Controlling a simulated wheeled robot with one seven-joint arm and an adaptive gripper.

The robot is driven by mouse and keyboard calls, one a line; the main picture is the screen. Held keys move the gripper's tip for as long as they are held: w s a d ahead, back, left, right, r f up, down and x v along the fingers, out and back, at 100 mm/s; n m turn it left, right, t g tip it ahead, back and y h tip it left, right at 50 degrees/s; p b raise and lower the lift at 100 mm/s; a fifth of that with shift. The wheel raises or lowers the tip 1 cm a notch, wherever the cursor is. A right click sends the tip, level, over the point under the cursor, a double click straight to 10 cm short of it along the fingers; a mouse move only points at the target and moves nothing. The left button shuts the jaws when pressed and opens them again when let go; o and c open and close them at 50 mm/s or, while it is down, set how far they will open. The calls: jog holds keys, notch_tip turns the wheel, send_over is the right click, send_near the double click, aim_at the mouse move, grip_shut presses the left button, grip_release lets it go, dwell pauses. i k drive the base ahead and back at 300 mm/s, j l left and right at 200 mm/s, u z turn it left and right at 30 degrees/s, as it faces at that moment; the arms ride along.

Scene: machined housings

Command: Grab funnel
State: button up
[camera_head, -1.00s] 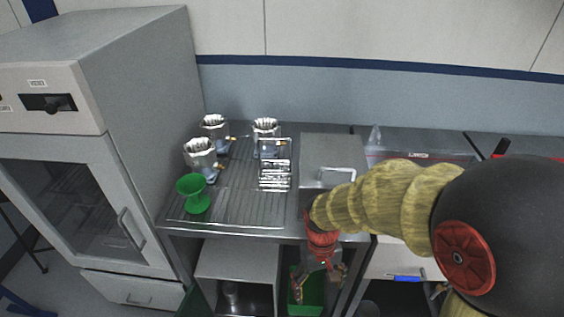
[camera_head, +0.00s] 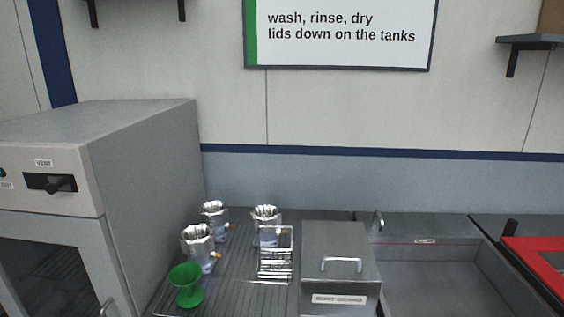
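The green funnel (camera_head: 187,285) stands on the left front part of the ribbed draining surface (camera_head: 228,296), low in the head view. Its wide cup faces up and its base rests on the ribs. Nothing touches it that I can see. My gripper and arm are out of the picture.
Shiny metal housings (camera_head: 197,243) stand just behind the funnel, with another (camera_head: 266,226) to the right. A wire rack (camera_head: 275,264) is right of the funnel. A lidded metal box (camera_head: 338,264) and an open tank (camera_head: 440,278) lie further right. A grey oven-like cabinet (camera_head: 150,190) rises at left.

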aim_at(184, 276)
jog(key=i+j+u, duration=0.1)
jog(key=u, duration=0.25)
jog(key=i+j+u, duration=0.1)
jog(key=j+u, duration=0.25)
jog(key=i+u, duration=0.15)
jog(key=u, duration=0.2)
